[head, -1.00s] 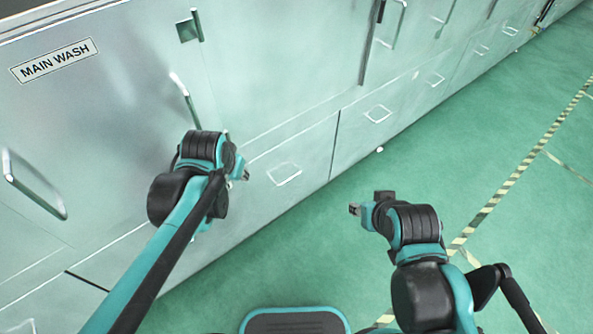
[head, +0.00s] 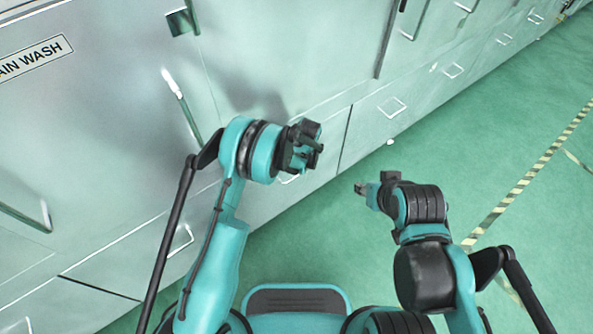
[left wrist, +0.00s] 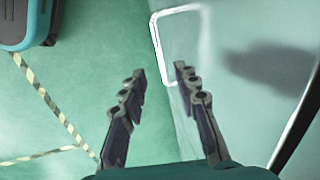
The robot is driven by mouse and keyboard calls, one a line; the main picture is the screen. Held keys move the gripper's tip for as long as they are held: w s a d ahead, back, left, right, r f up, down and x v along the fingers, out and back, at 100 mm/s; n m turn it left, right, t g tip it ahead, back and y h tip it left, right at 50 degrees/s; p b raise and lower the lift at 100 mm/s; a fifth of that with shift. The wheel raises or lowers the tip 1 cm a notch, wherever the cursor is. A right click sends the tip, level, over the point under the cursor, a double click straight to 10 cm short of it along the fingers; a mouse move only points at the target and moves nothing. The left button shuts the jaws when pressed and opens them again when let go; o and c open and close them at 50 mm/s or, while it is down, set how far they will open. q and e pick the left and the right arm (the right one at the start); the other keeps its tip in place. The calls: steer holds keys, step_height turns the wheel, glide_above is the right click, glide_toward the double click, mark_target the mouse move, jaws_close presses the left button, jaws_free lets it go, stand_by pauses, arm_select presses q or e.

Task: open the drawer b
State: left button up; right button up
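The low front row of the pale metal cabinet has drawers with thin loop handles; I can read no letter on them. One drawer face (head: 262,203) is behind my left gripper (head: 306,148), which hides most of its handle. In the left wrist view my left gripper (left wrist: 160,72) is open and empty. A bright white loop handle (left wrist: 158,45) stands beyond its fingertips, close to the right finger; I cannot tell whether they touch. The drawer looks closed. My right gripper (head: 361,188) hangs over the floor, apart from the cabinet; its fingers are too small to judge.
Other drawer handles show at lower left (head: 180,240) and farther right (head: 392,107). Upright door handles (head: 182,105) stick out above. A "MAIN WASH" label (head: 32,58) is partly cut off. Green floor (head: 470,150) with a striped line is clear on the right.

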mark_target(296, 176)
arm_select(q)
steer(key=f+b, duration=0.1)
steer(key=f, duration=0.1)
steer(key=f+b, duration=0.1)
steer(key=f, duration=0.2)
steer(key=w+f+b, duration=0.1)
steer(key=f, duration=0.1)
steer(key=shift+a+f, duration=0.25)
steer(key=shift+a, duration=0.15)
jaws_close()
